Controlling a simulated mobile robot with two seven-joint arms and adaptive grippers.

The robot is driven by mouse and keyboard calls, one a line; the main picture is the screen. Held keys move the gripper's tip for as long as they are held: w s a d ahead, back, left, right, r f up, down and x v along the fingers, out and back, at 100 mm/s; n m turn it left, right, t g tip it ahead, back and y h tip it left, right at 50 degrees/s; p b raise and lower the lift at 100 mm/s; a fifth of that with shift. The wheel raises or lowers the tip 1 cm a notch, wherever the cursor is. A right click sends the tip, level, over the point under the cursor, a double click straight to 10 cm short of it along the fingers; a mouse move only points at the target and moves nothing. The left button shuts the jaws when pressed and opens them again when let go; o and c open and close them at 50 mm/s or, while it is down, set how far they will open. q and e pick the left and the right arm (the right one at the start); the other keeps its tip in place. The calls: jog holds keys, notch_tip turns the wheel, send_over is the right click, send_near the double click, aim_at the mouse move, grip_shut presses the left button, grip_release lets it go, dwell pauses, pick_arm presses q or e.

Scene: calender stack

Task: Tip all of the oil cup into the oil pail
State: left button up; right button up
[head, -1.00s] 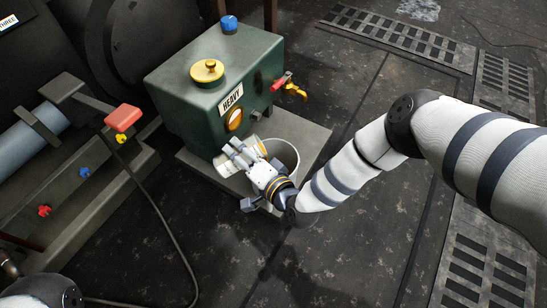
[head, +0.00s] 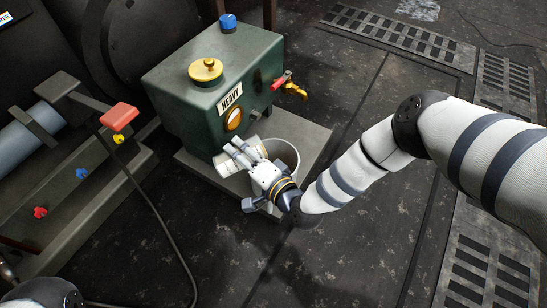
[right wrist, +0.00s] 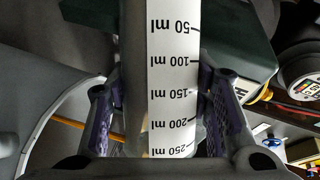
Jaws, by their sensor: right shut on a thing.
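The oil cup (head: 229,164) is a pale cylinder. My right gripper (head: 249,155) is shut around it. In the right wrist view the cup (right wrist: 172,85) stands between the two fingers, its black millilitre scale upside down to the camera. In the head view the cup lies strongly tilted, close to sideways, beside the rim of the oil pail. The oil pail (head: 286,152) is a grey open bucket, partly hidden by the gripper. I cannot see any oil or whether the cup holds some. My left gripper is out of view.
A green tank (head: 181,108) with yellow cap, blue knob and red-handled tap (head: 284,82) stands just behind. The pail stands on a grey slab (head: 311,138). A machine with a red pad (head: 119,116) and a hanging cable is at left. The floor in front is clear.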

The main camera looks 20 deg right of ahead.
jog(key=shift+d+r+m+y+b, duration=0.35)
jog(key=shift+d+r+m+y, duration=0.05)
jog(key=shift+d+m, duration=0.2)
dwell(0.7)
jog(key=shift+d+f+m+t+b, duration=0.15)
jog(key=shift+f+m+t+b, duration=0.4)
jog(key=shift+b, duration=0.95)
jog(key=shift+d+r+m+y, duration=0.25)
jog(key=shift+r+m+y, duration=0.3)
jog(key=shift+m, duration=0.3)
dwell(0.5)
